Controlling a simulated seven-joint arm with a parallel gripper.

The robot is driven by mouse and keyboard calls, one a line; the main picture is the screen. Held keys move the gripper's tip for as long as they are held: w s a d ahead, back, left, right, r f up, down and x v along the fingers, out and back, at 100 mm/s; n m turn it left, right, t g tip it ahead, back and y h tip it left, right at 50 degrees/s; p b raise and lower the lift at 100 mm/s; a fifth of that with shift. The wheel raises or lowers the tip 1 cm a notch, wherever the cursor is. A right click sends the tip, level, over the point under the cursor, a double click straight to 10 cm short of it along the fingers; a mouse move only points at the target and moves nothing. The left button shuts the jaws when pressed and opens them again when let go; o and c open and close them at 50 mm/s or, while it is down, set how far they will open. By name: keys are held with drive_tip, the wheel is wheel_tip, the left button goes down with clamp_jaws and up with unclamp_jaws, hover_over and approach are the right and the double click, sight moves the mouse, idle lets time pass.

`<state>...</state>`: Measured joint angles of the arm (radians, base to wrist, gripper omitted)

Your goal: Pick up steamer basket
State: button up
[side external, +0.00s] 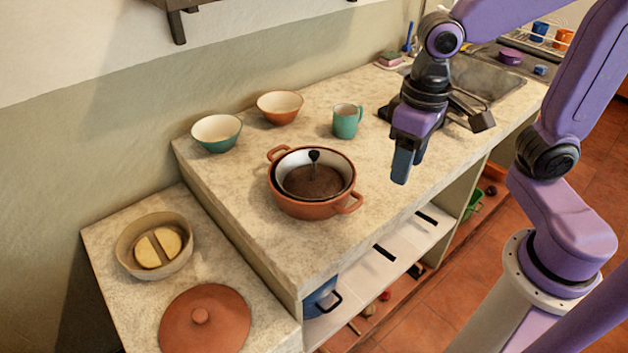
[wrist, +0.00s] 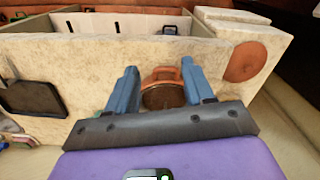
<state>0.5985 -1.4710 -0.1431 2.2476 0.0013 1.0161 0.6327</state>
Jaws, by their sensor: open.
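The steamer basket (side external: 312,181) appears to be the pale-rimmed insert with a brown bottom and a black knob on a thin upright stem. It sits inside a two-handled terracotta pot (side external: 318,208) on the counter. My gripper (side external: 408,165) hangs above the counter, to the right of the pot and apart from it, with blue fingers pointing down. In the wrist view my gripper (wrist: 160,70) is open and empty. Part of the pot (wrist: 163,73) shows beyond and between the fingers there, and the lower part of the pot's opening is hidden by the gripper.
A green bowl (side external: 216,133), an orange bowl (side external: 279,107) and a teal mug (side external: 346,121) stand behind the pot. A lower counter at left holds a terracotta lid (side external: 205,322) and a beige dish (side external: 130,243).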

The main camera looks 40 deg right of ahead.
drive_tip(key=w+a+r+m, duration=0.2)
drive_tip(key=w+a+m, duration=0.1)
drive_tip(key=w+m, duration=0.8)
drive_tip(key=r+m, duration=0.1)
drive_tip(key=m, duration=1.1)
hover_over(314, 157)
drive_tip(key=w, duration=0.1)
drive_tip(key=f, duration=1.6)
drive_tip(key=shift+s+d+f, duration=0.1)
drive_tip(key=shift+d+f, duration=0.15)
drive_tip(key=shift+d, duration=0.1)
clamp_jaws()
